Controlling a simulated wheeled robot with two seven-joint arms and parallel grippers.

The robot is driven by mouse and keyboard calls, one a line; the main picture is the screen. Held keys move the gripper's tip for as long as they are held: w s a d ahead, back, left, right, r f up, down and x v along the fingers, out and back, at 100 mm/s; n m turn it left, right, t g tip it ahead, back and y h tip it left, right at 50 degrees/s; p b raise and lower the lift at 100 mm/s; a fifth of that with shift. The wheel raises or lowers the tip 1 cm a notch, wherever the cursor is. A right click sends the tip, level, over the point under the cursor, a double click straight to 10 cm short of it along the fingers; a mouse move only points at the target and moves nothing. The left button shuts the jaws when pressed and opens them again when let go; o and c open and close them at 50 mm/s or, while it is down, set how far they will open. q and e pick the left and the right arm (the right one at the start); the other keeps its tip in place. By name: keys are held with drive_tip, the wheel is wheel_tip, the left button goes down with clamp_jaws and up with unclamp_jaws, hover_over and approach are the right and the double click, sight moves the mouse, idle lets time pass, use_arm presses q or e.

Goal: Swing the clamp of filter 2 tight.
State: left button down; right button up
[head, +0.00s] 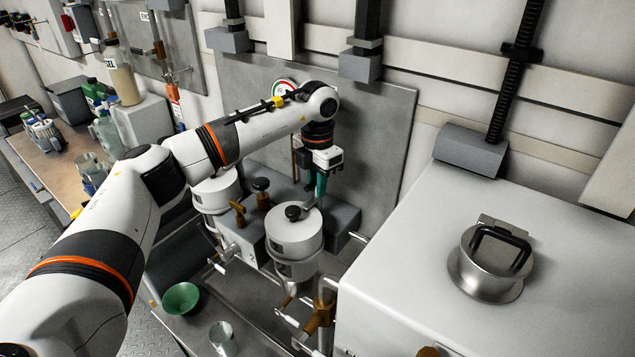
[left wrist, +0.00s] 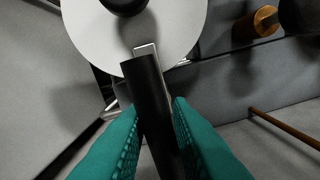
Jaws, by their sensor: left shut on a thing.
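Two white filter housings stand side by side on grey blocks. The right-hand one, which I take for filter 2 (head: 294,234), has a black knob (head: 293,212) on its lid; the lid (left wrist: 172,25) also shows in the left wrist view. My left gripper (head: 320,186) reaches down at the far right side of this filter. In the left wrist view my teal fingers (left wrist: 158,125) are shut on the black clamp handle (left wrist: 147,88), whose metal end (left wrist: 146,50) lies against the lid's edge. The fingers hide part of the handle. My right gripper is not in view.
The other filter (head: 215,191) stands to the left, with brown valve knobs (head: 262,190) between. A large white cabinet (head: 440,270) fills the right side. A green bowl (head: 181,298) and a cup (head: 222,338) stand in front. A grey back panel (head: 370,130) rises close behind.

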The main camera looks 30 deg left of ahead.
use_arm(q)
drive_tip(key=c, duration=1.3)
unclamp_jaws()
drive_tip(key=shift+c, duration=0.2)
drive_tip(key=shift+r, duration=0.1)
wheel_tip(320, 180, up, 12)
drive_tip(key=b, duration=0.1)
drive_tip(key=shift+s, duration=0.1)
